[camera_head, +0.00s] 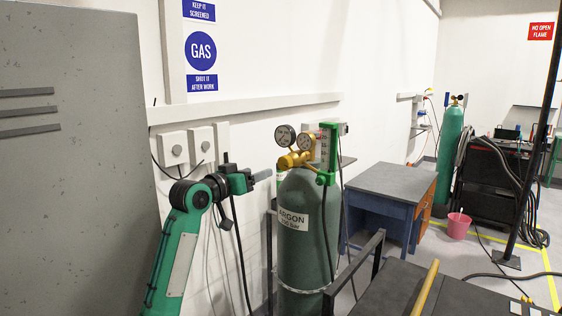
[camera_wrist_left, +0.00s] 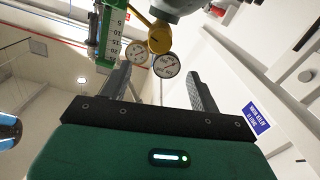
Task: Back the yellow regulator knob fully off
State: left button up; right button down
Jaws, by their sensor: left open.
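The yellow regulator knob (camera_head: 287,161) is at the left side of the brass regulator on top of the green argon cylinder (camera_head: 301,235). Two round dial gauges (camera_head: 285,135) stand above it. In the left wrist view the yellow regulator part (camera_wrist_left: 160,38) shows beyond the fingers, with both gauges (camera_wrist_left: 166,65) between them. My left gripper (camera_head: 262,176) is open and empty, to the left of the knob and slightly lower, apart from it. Its two fingers (camera_wrist_left: 158,75) are spread in the left wrist view. My right gripper is out of view.
A green flow meter (camera_head: 327,152) with a scale stands right of the gauges. A grey cabinet (camera_head: 75,150) fills the left side. Wall boxes (camera_head: 174,148) and cables are behind my left arm. A dark table (camera_head: 455,295) with a yellow bar is at the lower right.

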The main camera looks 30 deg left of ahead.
aim_at(283, 163)
pick_arm(q)
jog(key=w+p, duration=0.1)
jog(key=w, duration=0.2)
jog(key=w+p, duration=0.2)
jog(key=w, duration=0.2)
jog(key=w+d+p, duration=0.1)
jog(key=w+p, duration=0.1)
jog(key=w, duration=0.2)
jog(key=shift+r, duration=0.1)
jog(key=shift+w, duration=0.45)
jog(key=c, duration=1)
